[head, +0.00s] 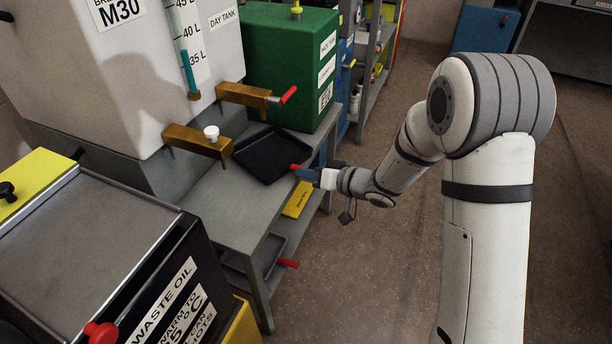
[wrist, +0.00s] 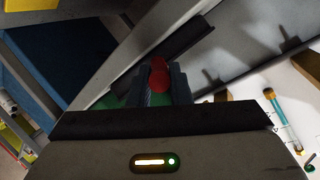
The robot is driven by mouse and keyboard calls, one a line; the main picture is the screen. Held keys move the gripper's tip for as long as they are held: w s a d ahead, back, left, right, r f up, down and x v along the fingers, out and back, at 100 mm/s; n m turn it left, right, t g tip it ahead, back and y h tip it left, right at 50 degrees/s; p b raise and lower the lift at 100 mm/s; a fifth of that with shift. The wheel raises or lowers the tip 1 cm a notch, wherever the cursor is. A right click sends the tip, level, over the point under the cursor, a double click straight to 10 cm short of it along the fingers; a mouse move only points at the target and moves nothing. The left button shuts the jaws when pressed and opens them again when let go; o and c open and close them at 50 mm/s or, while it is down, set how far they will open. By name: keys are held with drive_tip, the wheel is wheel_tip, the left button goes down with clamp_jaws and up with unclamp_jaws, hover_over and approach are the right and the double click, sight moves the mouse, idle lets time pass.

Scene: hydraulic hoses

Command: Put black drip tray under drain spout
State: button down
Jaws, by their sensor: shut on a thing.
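The black drip tray (head: 262,157) is a shallow square tray at the right part of the grey bench, in front of the green tank. Its red handle (head: 299,167) points right, toward my gripper (head: 307,174). My gripper is shut on this handle, which also shows red between the fingers in the wrist view (wrist: 159,74). Two brass spouts stick out from the white day tank: one with a white knob (head: 200,142) and one with a red lever (head: 256,97). The tray's left corner is near the white-knob spout's end. I cannot tell whether the tray touches the bench.
The grey bench (head: 218,186) has free top to the left of the tray. A second dark tray (head: 268,252) with a red handle lies on the lower shelf. The green tank (head: 290,60) stands behind, and the waste oil container (head: 130,270) stands front left.

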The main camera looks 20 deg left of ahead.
drive_tip(key=c, duration=1.8)
unclamp_jaws()
drive_tip(key=shift+f, duration=0.1)
drive_tip(key=o, duration=0.5)
drive_tip(key=shift+c, duration=0.2)
